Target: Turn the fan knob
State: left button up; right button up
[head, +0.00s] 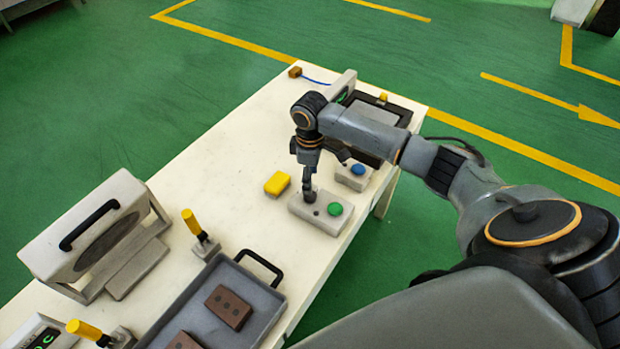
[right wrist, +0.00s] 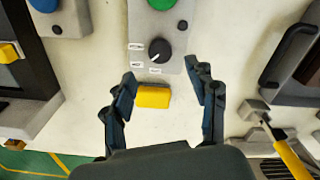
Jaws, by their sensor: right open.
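The fan knob (right wrist: 160,50) is black and round with a white pointer mark, on a light grey control box (head: 331,226) with a green button (head: 335,209). Small white labels sit beside the knob in the right wrist view. My right gripper (head: 308,190) points down at the box, near the knob, which it largely hides in the head view. In the right wrist view its two fingers (right wrist: 165,76) are apart with nothing held. The knob lies ahead of the fingertips, between their lines. Contact is not visible. My left gripper is not in view.
A yellow block (head: 277,183) lies on the white table (head: 225,150) beside the box. A second box with a blue button (head: 358,169) stands behind it. A grey tray (head: 200,290) with brown bricks and a yellow-handled lever (head: 193,222) are in front.

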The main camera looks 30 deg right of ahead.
notch_tip(320, 180, up, 5)
jog(key=shift+r, duration=0.1)
dwell(0.6)
